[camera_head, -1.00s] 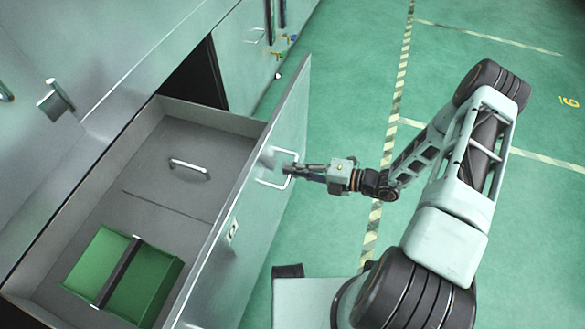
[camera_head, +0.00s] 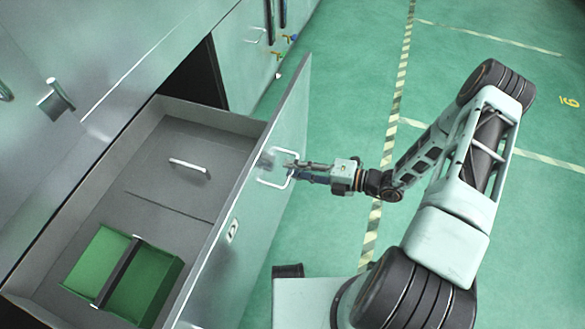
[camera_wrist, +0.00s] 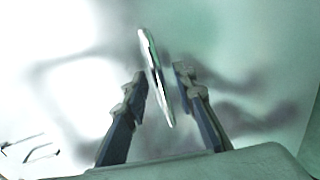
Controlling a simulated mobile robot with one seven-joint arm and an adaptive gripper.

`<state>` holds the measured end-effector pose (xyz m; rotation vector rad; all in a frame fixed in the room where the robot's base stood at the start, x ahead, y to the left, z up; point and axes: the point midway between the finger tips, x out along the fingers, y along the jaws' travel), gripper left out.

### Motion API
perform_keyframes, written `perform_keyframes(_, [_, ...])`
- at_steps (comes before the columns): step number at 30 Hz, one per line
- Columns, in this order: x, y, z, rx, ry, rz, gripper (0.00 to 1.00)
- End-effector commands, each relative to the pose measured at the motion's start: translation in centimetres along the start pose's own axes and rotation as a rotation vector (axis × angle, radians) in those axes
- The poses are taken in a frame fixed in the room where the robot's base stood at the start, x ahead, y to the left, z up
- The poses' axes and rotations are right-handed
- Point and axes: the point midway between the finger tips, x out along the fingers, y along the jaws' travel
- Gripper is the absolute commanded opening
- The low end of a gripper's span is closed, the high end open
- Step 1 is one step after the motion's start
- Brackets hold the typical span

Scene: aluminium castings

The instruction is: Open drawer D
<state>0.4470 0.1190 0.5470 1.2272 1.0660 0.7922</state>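Drawer D (camera_head: 230,262) is pulled well out of the cabinet, its front panel marked with a letter label (camera_head: 232,231). The drawer's bar handle (camera_head: 262,181) is on the outer face of the front panel. My gripper (camera_head: 293,169) is at this handle, level with it, coming from the right. In the wrist view the handle (camera_wrist: 155,80) stands between the two fingers of my gripper (camera_wrist: 160,88), with gaps on both sides. The fingers are open around it and do not appear to grip it.
Inside the drawer lie a green box with a dark strap (camera_head: 155,285) and a grey panel with a small handle (camera_head: 188,166). The cabinet (camera_head: 95,75) stands at left, with valves (camera_head: 283,47) farther back.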

Motion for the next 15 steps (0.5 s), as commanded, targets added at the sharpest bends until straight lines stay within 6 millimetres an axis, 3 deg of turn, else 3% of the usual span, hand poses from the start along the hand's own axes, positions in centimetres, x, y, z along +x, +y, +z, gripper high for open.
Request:
perform_keyframes(9, [-6.7, 0.0, 0.1, 0.0, -0.004, -0.002, 0.25])
perform_keyframes(15, [-9.8, 0.0, 0.1, 0.0, -0.002, -0.002, 0.25])
